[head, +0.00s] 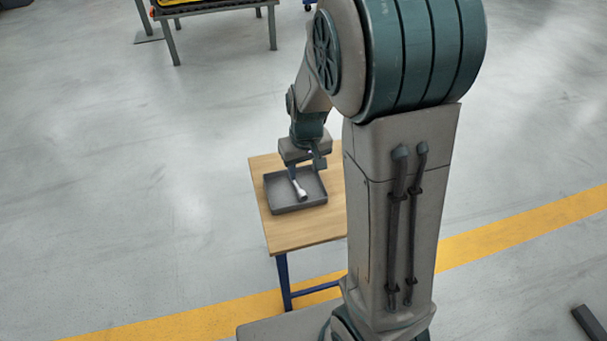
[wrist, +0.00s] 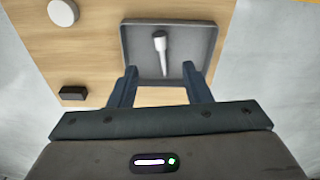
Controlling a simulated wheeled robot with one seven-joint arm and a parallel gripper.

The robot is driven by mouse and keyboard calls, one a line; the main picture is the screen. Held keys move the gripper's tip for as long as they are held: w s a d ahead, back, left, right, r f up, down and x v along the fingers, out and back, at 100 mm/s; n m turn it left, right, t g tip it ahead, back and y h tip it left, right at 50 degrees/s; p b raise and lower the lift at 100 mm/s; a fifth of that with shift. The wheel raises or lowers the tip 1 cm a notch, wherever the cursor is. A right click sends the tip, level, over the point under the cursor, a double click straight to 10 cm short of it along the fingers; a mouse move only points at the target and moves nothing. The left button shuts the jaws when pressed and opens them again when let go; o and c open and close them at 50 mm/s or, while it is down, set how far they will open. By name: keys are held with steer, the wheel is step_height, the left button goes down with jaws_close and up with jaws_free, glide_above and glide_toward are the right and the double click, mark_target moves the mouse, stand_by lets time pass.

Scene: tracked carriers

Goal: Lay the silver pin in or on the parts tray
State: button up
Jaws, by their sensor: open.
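The silver pin (wrist: 162,52) lies inside the grey parts tray (wrist: 204,32), a shallow square tray on a wooden table. In the head view the pin (head: 301,192) shows within the tray (head: 289,208), its thicker end toward the front. My gripper (wrist: 154,76) is open, with its fingers apart and nothing between them that it grips. The pin's thin end points toward the gap between the fingers. In the head view my gripper (head: 305,167) is over the tray's back part, and its fingers are partly hidden.
On the wooden table (head: 290,235), the wrist view shows a white round object (wrist: 63,12) and a small black block (wrist: 73,93) beside the tray. A yellow floor stripe (head: 520,222) runs past the table. A metal-legged stand (head: 222,8) is at the back.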

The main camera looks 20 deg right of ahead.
steer(key=s+r, duration=0.5)
steer(key=s, duration=0.3)
steer(key=s+r+m, duration=0.1)
steer(key=s+r, duration=0.4)
steer(key=s, duration=0.3)
steer(key=shift+t, duration=0.3)
steer(key=shift+c, duration=0.8)
